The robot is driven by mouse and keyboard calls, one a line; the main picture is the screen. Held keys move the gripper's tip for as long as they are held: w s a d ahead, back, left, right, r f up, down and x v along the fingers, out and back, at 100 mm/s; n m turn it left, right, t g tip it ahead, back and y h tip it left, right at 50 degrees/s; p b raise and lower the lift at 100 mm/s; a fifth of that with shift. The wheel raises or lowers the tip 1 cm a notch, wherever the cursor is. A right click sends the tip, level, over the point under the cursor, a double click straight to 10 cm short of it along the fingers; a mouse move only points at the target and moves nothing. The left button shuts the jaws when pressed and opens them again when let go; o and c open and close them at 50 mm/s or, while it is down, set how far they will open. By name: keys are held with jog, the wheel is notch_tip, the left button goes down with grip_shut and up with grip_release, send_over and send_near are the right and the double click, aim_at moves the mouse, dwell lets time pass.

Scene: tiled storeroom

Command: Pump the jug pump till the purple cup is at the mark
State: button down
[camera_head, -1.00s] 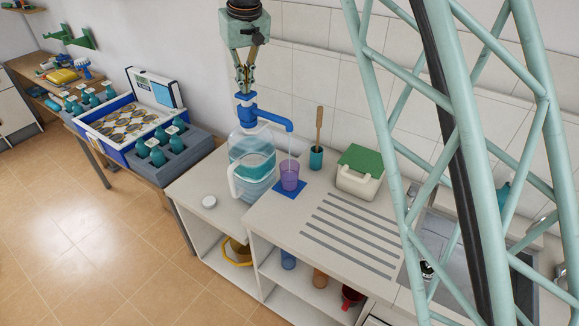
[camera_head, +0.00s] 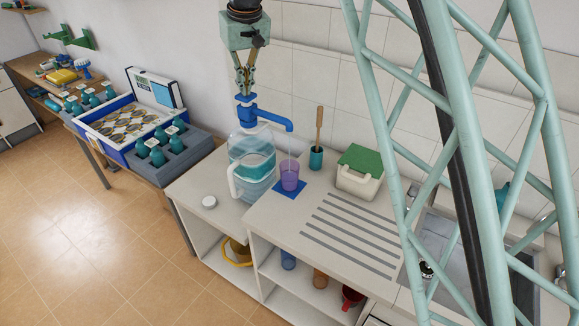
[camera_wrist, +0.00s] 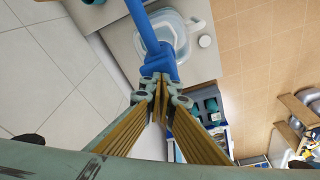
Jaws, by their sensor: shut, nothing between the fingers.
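The clear water jug (camera_head: 250,181) stands on the counter with a blue pump (camera_head: 249,110) on top. The pump's spout reaches right, over the purple cup (camera_head: 289,178). A thin pale stream runs from the spout into the cup. The cup stands upright on a blue square (camera_head: 293,190); its fill mark and exact level are too small to read. My gripper (camera_head: 245,92) is shut and empty, pointing down with its fingertips on or just above the pump's top. In the wrist view the closed fingertips (camera_wrist: 160,80) sit over the blue pump head (camera_wrist: 160,62).
A round white lid (camera_head: 209,202) lies left of the jug. A teal pot (camera_head: 316,158) with a wooden-handled tool and a green-lidded box (camera_head: 359,173) stand right of the cup. The ribbed counter (camera_head: 345,235) in front is clear. A grey rack of bottles (camera_head: 165,155) is at the left.

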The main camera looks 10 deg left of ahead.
jog(key=shift+f, duration=0.3)
dwell(0.5)
jog(key=shift+r, duration=0.1)
dwell(0.4)
jog(key=shift+r+p, duration=0.45)
jog(key=shift+r, duration=0.45)
jog(key=shift+r+p, duration=2)
jog(key=shift+r, duration=0.9)
